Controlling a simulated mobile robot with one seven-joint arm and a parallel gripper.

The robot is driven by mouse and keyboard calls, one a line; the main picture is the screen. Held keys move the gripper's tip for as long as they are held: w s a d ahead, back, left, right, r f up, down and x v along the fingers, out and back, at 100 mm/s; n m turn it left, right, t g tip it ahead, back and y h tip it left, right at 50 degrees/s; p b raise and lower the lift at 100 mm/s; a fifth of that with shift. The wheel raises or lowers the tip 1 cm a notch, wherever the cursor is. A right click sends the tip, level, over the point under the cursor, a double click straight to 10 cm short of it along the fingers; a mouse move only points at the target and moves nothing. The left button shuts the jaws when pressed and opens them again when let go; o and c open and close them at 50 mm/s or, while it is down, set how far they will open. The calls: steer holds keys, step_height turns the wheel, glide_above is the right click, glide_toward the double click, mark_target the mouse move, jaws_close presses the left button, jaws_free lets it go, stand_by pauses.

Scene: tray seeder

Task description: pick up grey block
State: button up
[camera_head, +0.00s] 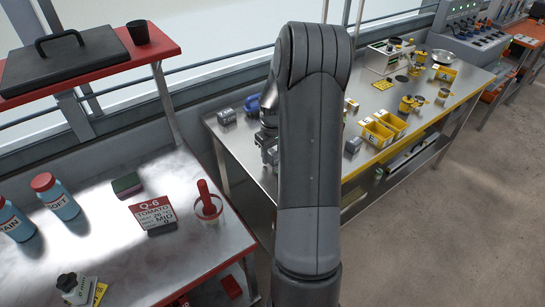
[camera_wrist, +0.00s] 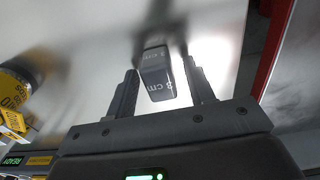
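A grey block (camera_wrist: 157,80) with white "cm" lettering shows in the wrist view, between the two fingers of my gripper (camera_wrist: 161,72). The fingers stand apart on either side of it, with a bright gap beside the right finger. I cannot tell whether the left finger touches the block. In the head view my arm hides most of my gripper (camera_head: 268,150), low over the left part of the steel bench (camera_head: 245,140). Other grey blocks lie on that bench, one at its left end (camera_head: 227,116) and one right of my arm (camera_head: 353,146).
A blue object (camera_head: 252,104) lies close behind my gripper. Yellow bins (camera_head: 378,134) and yellow-and-black jars stand right of my arm.

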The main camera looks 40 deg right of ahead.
mark_target(272, 151)
steer(key=c, duration=1)
steer(key=shift+r, duration=0.15)
steer(key=shift+r, duration=0.2)
step_height(272, 151, up, 4)
steer(key=shift+f, duration=0.1)
steer(key=s+d+r, duration=0.2)
steer(key=s, duration=0.1)
steer(key=s+d+r, duration=0.2)
steer(key=s, duration=0.1)
steer(key=s+d+r, duration=0.2)
steer(key=s, duration=0.1)
steer(key=shift+s+r, duration=0.25)
steer(key=shift+s, duration=0.15)
